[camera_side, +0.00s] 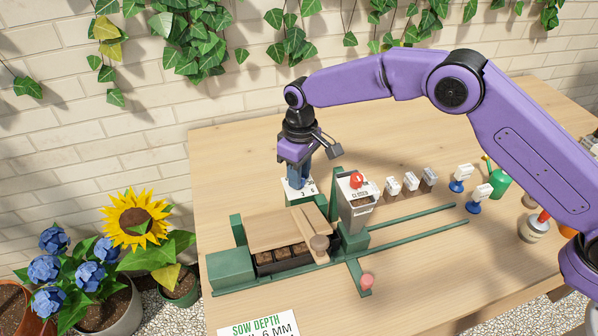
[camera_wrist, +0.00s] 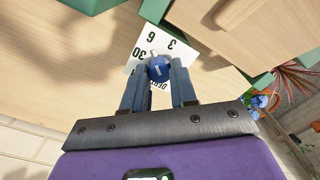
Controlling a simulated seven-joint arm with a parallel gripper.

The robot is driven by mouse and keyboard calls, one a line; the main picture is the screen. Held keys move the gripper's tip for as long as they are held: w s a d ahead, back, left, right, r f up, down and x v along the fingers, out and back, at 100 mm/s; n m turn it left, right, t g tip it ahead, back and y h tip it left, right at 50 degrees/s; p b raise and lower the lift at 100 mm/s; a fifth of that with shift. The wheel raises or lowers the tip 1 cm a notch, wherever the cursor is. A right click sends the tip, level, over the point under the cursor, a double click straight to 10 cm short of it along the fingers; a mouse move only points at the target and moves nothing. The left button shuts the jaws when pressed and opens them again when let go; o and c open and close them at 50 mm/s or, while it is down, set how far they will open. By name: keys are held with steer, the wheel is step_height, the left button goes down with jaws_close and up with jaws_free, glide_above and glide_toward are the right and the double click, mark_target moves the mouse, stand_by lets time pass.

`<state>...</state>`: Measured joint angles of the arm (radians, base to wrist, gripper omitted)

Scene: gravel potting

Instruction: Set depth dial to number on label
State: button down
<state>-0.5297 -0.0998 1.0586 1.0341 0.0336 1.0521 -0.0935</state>
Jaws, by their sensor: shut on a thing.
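The depth dial is a blue knob (camera_wrist: 158,69) with a white mark, on a white number plate (camera_wrist: 136,50) that shows 3, 6 and 30; other print is partly covered. The plate (camera_side: 297,187) also shows in the side view, under my gripper (camera_side: 299,180). My gripper (camera_wrist: 159,76) points down and is shut on the knob, one blue finger on each side. The fingers hide the knob in the side view. Which number the mark faces I cannot tell. A white label (camera_side: 262,327) at the front reads "SOW DEPTH" and "6 MM"; its lower part is cut off.
A green frame (camera_side: 232,267) with a wooden board (camera_side: 270,229) over a dark tray stands left of centre. A grey hopper (camera_side: 356,210) with a red knob stands close right of my gripper. Several white-tagged pieces stand farther right. Green rails (camera_side: 420,232) run right.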

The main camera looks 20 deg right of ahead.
steer(key=shift+m, duration=0.4)
steer(key=c, duration=0.9)
jaws_free()
steer(key=shift+w+d+r, duration=0.1)
steer(key=shift+r, duration=4.25)
steer(key=shift+w+d+r, duration=0.1)
steer(key=shift+r, duration=4.25)
steer(key=shift+s, duration=0.1)
